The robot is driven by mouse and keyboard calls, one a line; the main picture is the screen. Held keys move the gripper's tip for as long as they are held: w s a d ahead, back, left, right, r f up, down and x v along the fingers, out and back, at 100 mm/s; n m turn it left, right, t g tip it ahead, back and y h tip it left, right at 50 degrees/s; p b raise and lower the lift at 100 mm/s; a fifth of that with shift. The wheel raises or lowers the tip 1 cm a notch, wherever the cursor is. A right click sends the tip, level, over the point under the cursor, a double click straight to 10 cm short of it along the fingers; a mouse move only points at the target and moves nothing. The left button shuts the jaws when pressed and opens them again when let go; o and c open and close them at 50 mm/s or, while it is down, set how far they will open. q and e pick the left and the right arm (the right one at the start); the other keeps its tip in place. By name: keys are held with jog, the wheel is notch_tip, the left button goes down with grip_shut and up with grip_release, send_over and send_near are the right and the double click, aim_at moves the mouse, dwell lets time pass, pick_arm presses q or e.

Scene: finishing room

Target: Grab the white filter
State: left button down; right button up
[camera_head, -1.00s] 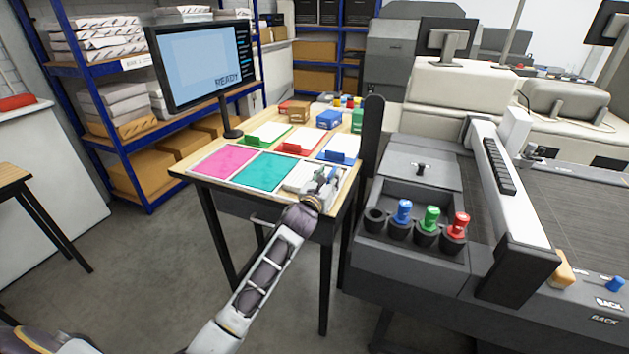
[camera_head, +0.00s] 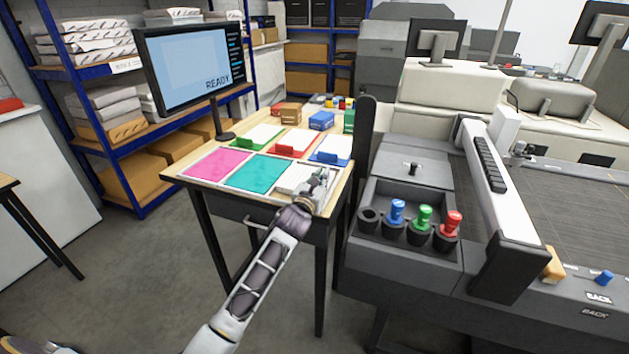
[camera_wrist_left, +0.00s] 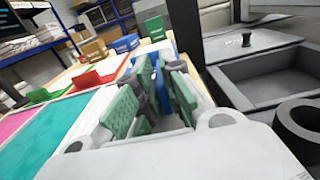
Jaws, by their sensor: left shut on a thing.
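The white filter (camera_head: 294,179) is at the right end of the front row on the wooden table, beside the teal filter (camera_head: 255,173) and the pink filter (camera_head: 217,163). My left gripper (camera_head: 320,180) is at its right side, shut on it, and covers part of it. In the left wrist view the green finger pads of my left gripper (camera_wrist_left: 150,108) stand apart with a pale thing between them, mostly hidden. I cannot tell whether the filter is clear of the table. My right gripper is not in view.
Green, red and blue trays with white sheets stand behind the filters; the blue tray (camera_head: 329,157) is nearest my gripper. A monitor (camera_head: 190,70) stands at the table's back left. A dark upright post (camera_head: 366,140) and the grey machine (camera_head: 410,265) with coloured knobs border the right.

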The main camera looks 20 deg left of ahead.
pick_arm(q)
jog(key=shift+r, duration=0.15)
jog(key=shift+r, duration=0.15)
notch_tip(320, 180, up, 2)
jog(key=shift+r, duration=3.75)
